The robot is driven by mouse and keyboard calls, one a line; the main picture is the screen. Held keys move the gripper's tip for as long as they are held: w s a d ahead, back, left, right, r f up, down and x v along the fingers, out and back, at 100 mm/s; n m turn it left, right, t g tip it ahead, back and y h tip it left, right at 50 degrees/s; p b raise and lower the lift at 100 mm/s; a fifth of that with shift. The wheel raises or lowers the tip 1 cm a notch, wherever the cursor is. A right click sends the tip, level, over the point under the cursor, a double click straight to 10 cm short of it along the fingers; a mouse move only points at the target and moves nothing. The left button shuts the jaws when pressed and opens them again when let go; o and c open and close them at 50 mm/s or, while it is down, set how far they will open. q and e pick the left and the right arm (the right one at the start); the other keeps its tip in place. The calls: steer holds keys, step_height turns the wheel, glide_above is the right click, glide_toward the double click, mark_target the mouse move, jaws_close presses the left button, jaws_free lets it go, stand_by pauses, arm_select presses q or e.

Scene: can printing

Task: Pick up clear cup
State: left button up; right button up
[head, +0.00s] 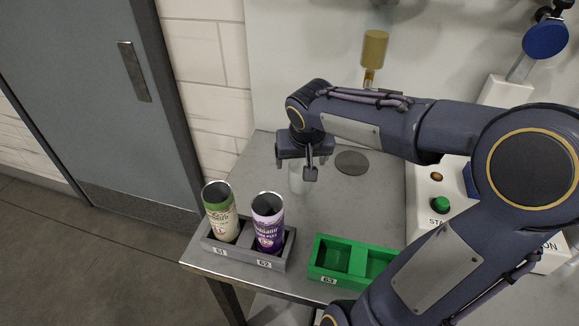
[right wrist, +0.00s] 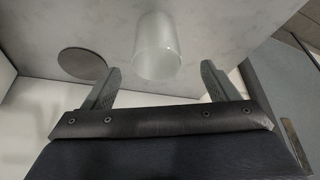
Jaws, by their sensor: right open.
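The clear cup (head: 297,180) stands on the grey table, partly hidden behind my right gripper (head: 299,168) in the head view. In the right wrist view the cup (right wrist: 158,48) is a translucent, whitish cylinder. It lies ahead of and between the two spread fingers of my right gripper (right wrist: 162,82). The fingers are open and empty, with gaps on both sides of the cup. I cannot tell whether the fingertips are level with it. My left gripper is not in view.
A grey holder (head: 221,249) holds a green-and-cream can (head: 220,213) and a purple-and-white can (head: 268,225). A green tray (head: 329,260) with empty compartments sits beside it. A round grey disc (head: 352,162) lies right of the cup. A control box with a green button (head: 440,204) stands at right.

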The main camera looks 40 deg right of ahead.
mark_target(300, 169)
steer(key=x, duration=0.2)
steer(key=shift+w+d+f, duration=0.1)
steer(key=shift+d+f, duration=0.1)
steer(key=shift+f, duration=0.1)
steer(key=x, duration=0.4)
steer(key=shift+w+d+f, duration=0.2)
steer(key=shift+w+f, duration=0.05)
steer(key=shift+w, duration=0.05)
steer(key=c, duration=1.1)
steer(key=shift+r, duration=0.1)
